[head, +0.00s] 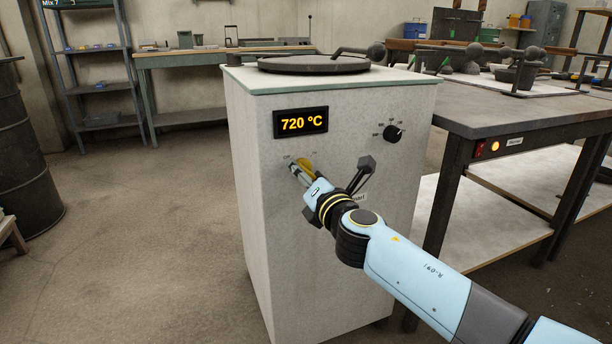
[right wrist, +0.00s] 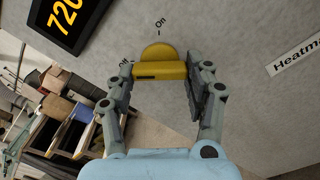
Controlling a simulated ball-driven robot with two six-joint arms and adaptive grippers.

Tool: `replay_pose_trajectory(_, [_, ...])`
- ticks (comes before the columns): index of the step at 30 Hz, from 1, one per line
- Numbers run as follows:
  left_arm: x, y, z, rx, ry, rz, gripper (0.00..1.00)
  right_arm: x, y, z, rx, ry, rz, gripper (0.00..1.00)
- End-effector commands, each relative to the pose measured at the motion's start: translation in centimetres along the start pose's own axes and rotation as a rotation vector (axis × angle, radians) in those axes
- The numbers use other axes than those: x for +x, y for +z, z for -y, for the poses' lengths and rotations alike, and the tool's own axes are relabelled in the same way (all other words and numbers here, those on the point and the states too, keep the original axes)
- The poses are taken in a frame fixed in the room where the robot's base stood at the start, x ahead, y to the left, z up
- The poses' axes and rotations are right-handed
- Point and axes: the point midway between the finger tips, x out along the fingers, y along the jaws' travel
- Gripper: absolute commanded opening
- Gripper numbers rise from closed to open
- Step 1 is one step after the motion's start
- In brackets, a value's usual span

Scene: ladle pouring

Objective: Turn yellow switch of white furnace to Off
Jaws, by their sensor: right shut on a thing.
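The white furnace (head: 330,220) stands in the middle of the head view, its display (head: 300,122) reading 720 °C. The yellow switch (head: 305,164) is on its front below the display, partly covered by my gripper. In the right wrist view the yellow switch (right wrist: 158,65) shows a rounded top and a straight bar. An On label (right wrist: 160,22) is above it and an Off label (right wrist: 125,66) beside its left end. My right gripper (right wrist: 162,80) is shut on the switch, one finger at each end of the bar. My left gripper is not in view.
A black dial (head: 393,133) is on the furnace front at upper right. A round lid (head: 314,64) with a handle lies on top. A workbench (head: 490,110) stands close on the right, a dark barrel (head: 28,150) at far left. The floor left of the furnace is clear.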

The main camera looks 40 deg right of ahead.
Motion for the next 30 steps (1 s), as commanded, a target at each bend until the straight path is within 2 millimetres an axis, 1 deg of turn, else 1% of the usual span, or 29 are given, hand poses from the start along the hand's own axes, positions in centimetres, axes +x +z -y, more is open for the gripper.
replay_pose_trajectory(7, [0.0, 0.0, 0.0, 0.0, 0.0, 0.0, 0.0, -0.1, -0.2, 0.2, -0.003, -0.003, -0.004, 0.2])
replay_pose_trajectory(8, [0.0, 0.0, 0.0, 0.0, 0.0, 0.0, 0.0, -0.1, -0.2, 0.2, -0.003, -0.003, -0.004, 0.56])
replay_pose_trajectory(12, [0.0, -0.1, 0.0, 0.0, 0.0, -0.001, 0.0, -0.1, -0.2, 0.1, -0.002, -0.002, -0.003, 0.74])
replay_pose_trajectory(13, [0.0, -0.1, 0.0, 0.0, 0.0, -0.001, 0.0, -0.1, -0.1, 0.1, -0.002, -0.002, -0.003, 0.77])
replay_pose_trajectory(20, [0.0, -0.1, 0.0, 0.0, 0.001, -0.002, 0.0, 0.0, -0.1, 0.1, -0.001, -0.001, -0.001, 0.77])
replay_pose_trajectory(23, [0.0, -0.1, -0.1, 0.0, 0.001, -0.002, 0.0, -0.5, -0.1, 0.1, -0.001, -0.001, -0.002, 0.77])
replay_pose_trajectory(26, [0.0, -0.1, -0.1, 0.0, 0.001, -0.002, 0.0, -1.7, -0.1, 0.1, -0.001, -0.002, -0.002, 0.77])
replay_pose_trajectory(30, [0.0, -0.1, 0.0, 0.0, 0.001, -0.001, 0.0, -4.8, -0.2, 0.2, -0.001, -0.003, -0.005, 0.77])
